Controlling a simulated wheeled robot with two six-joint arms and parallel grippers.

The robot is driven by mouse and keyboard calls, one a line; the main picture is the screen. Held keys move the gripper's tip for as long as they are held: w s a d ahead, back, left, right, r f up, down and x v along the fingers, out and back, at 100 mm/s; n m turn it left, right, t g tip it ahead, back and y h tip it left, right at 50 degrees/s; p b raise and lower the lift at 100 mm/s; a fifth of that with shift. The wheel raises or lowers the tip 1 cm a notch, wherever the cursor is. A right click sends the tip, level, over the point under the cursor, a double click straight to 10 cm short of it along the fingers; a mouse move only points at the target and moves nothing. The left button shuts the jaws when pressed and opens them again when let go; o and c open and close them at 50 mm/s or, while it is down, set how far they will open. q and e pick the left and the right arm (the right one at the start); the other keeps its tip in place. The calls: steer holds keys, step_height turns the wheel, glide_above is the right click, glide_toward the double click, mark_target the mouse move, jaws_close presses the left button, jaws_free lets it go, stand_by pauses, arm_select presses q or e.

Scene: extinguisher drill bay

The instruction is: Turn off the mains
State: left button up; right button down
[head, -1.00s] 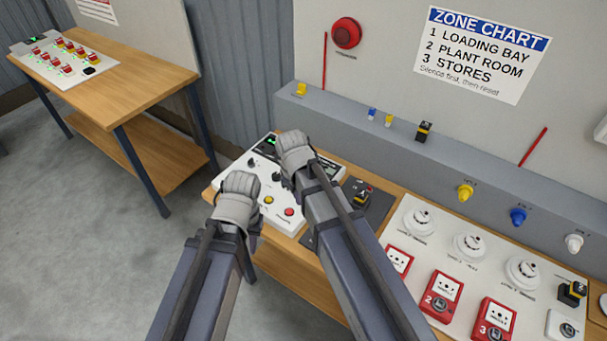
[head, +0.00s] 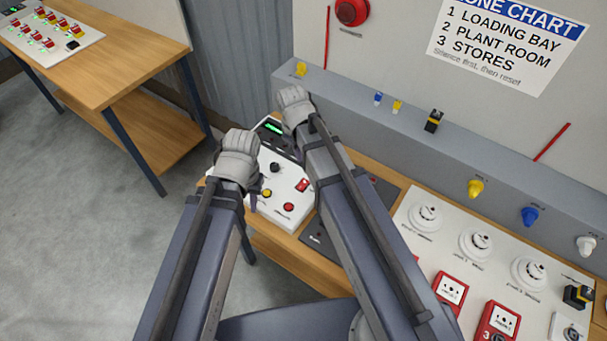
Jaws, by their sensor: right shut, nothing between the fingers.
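A white control panel (head: 268,208) sits on the wooden bench, with a lit green display (head: 273,127), a black knob (head: 275,167), a red rocker switch (head: 303,185), a yellow button (head: 266,193) and a red button (head: 288,207). I cannot read which control is the mains. My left gripper (head: 239,145) is over the panel's left side and hides part of it; its fingers are hidden behind its body. My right gripper (head: 293,96) is shut and empty at the panel's far edge, by the display. My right arm covers the panel's right edge and part of a dark plate (head: 322,247).
A grey ledge (head: 370,125) behind the bench carries a black-yellow switch (head: 433,121) and coloured knobs. To the right, a white board (head: 440,250) holds detectors and red call points (head: 451,288). A second bench (head: 125,75) stands left, with open floor before it.

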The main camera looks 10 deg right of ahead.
steer(key=b, duration=1.4)
glide_toward(304, 182)
steer(key=f, duration=0.7)
steer(key=shift+w+d, duration=0.35)
steer(key=shift+w, duration=0.05)
steer(key=shift+r, duration=0.1)
steer(key=shift+s, duration=0.1)
